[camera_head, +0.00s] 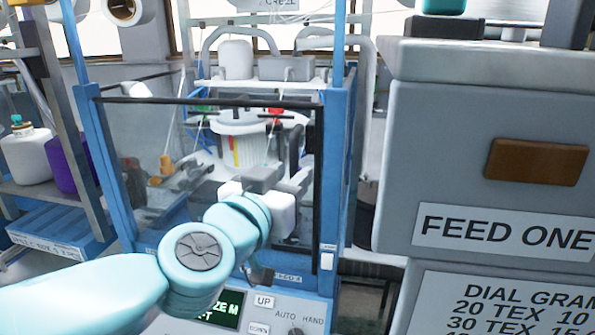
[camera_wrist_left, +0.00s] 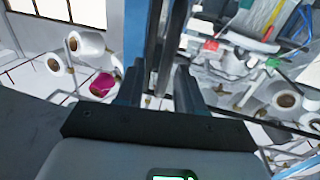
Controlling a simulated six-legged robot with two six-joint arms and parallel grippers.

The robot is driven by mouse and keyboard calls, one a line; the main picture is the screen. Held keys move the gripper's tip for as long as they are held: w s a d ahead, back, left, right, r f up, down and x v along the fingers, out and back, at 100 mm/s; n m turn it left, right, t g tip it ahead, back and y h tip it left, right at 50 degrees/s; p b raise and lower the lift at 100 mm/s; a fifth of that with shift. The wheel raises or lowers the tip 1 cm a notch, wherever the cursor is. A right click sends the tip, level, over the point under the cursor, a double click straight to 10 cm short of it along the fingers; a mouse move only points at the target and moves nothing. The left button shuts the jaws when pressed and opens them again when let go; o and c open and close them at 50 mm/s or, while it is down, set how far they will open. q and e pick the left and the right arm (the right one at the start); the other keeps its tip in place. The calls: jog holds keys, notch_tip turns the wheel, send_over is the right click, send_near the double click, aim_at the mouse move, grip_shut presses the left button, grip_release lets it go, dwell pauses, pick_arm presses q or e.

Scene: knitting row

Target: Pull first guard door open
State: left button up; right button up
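The guard door (camera_head: 150,190) is a clear panel with a dark frame on the blue knitting machine, in the middle left of the head view. It looks closed against the blue posts. A black upright handle (camera_head: 316,137) sits near its right edge. My left gripper (camera_head: 299,165) is in front of the panel's right part, close to the handle. In the left wrist view my left gripper (camera_wrist_left: 157,95) has its two dark fingers apart, with a dark upright edge and blue post (camera_wrist_left: 141,45) seen between and beyond them. Contact cannot be told. My right gripper is out of view.
A large grey cabinet marked FEED ONE (camera_head: 505,232) stands close on the right. A rack with a white bottle (camera_head: 28,155) and a purple container is at left. A control panel with buttons (camera_head: 264,301) is below the door. White cones (camera_wrist_left: 87,43) show in the wrist view.

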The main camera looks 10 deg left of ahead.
aim_at(292, 168)
pick_arm(q)
jog(key=w, duration=0.4)
jog(key=shift+w+d, duration=0.2)
jog(key=shift+s+a, duration=0.25)
jog(key=shift+a, duration=0.15)
jog(key=c, duration=0.3)
grip_shut()
